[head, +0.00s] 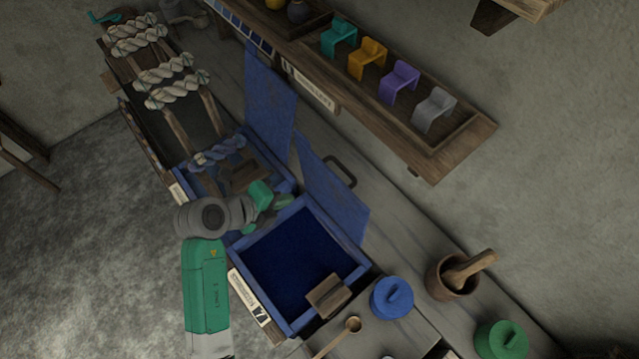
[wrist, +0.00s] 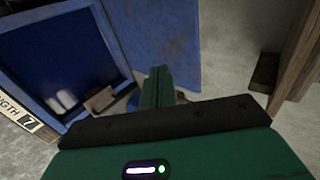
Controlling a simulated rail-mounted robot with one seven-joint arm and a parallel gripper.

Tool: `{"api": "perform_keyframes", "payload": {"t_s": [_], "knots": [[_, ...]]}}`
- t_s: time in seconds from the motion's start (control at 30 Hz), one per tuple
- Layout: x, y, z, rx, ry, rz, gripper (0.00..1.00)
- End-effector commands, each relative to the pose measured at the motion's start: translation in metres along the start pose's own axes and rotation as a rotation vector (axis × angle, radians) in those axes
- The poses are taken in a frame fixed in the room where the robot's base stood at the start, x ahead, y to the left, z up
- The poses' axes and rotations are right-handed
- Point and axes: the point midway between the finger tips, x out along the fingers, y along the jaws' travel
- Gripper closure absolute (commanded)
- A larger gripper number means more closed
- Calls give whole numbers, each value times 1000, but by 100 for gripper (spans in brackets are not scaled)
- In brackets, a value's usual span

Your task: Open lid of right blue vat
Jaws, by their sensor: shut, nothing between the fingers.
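The right blue vat (head: 265,302) is uncovered, with dark blue liquid (head: 295,250) showing inside. Its blue lid (head: 335,192) stands raised along the vat's wall-side edge, with a dark handle (head: 342,170) on its far face. My gripper (head: 284,199) is near the vat's upper corner, beside the raised lid and apart from the handle. In the wrist view its green fingers (wrist: 158,85) are together and empty, in front of the raised lid (wrist: 150,35). The vat (wrist: 100,15) also shows there at left.
The other blue vat (head: 180,165) is also open, its lid (head: 270,105) raised, with blue yarn (head: 218,153) over it. A wooden block (head: 326,295) sits at the right vat's near corner. A blue lidded pot (head: 391,298) and a mortar (head: 450,277) stand right. A shelf (head: 455,155) overhangs behind.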

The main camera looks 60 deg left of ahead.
Motion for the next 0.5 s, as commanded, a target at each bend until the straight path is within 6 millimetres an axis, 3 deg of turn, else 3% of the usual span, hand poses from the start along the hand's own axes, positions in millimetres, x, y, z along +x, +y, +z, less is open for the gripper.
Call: {"api": "perform_keyframes", "payload": {"t_s": [0.4,0.5], "knots": [[90,-1,-1,-1,4,3,100],[100,-16,-1,2,3,1,100]]}}
